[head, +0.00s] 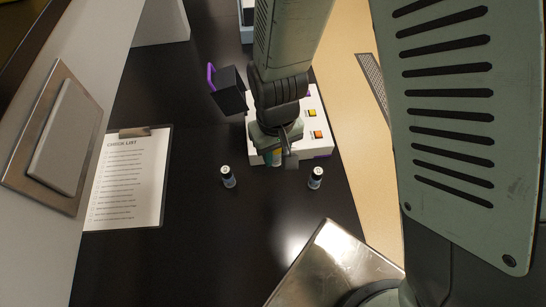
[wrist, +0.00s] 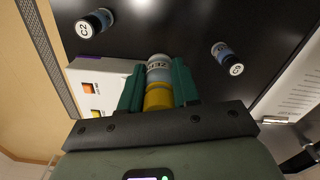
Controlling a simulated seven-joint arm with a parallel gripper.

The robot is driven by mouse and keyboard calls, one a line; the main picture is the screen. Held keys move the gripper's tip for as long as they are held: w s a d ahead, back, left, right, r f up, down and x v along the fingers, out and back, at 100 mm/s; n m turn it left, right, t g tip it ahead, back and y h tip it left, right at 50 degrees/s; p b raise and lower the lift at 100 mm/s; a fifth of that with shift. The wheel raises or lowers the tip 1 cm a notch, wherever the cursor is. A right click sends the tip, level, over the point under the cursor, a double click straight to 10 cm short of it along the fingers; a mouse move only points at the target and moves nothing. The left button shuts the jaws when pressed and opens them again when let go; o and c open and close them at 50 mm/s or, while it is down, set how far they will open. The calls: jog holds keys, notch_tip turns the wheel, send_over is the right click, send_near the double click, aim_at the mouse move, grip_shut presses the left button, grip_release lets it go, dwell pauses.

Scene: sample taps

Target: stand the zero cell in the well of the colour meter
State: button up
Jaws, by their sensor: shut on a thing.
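My gripper (wrist: 158,88) is shut on a small cell (wrist: 158,70) with a silver-grey cap, a blue-grey label and a yellow band; its lettering is hard to read. In the head view my gripper (head: 275,147) is over the near edge of the white colour meter (head: 322,146), with only a bit of the cell (head: 275,159) showing below it. The meter has coloured buttons and purple corners, and also shows in the wrist view (wrist: 93,74). My arm covers much of it, and its well is hidden. Whether the cell touches the meter is unclear.
Two dark vials stand in front of the meter: C9 (head: 228,177) at left and C2 (head: 316,178) at right. A black block with a purple loop (head: 228,91) is left of my gripper.

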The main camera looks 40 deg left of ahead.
jog(key=w+d+r+m, duration=0.5)
jog(key=w+d+r, duration=0.5)
jog(key=w+d, duration=0.2)
jog(key=w+d+r+m, duration=0.5)
jog(key=w+d+r, duration=0.5)
jog(key=w+d, duration=0.25)
jog(key=w+a+f+n, duration=0.1)
jog(key=a+f+n, duration=0.25)
jog(key=a, duration=0.65)
jog(key=w+a+f+n, duration=0.15)
jog(key=a+f, duration=0.25)
jog(key=a, duration=0.5)
jog(key=shift+s+a+f+n, duration=0.95)
jog(key=shift+s+a+f, duration=0.9)
jog(key=shift+a+f, duration=1.2)
jog(key=shift+s+a+f+n, duration=0.9)
jog(key=shift+s+a+f, duration=1.2)
jog(key=shift+a, duration=1.75)
jog(key=shift+s+a+f+n, duration=0.95)
jog(key=shift+s+a+f, duration=0.65)
jog(key=shift+a+f, duration=1.55)
jog(key=shift+a+r, duration=0.15)
jog(key=shift+a, duration=0.1)
jog(key=shift+f, duration=0.65)
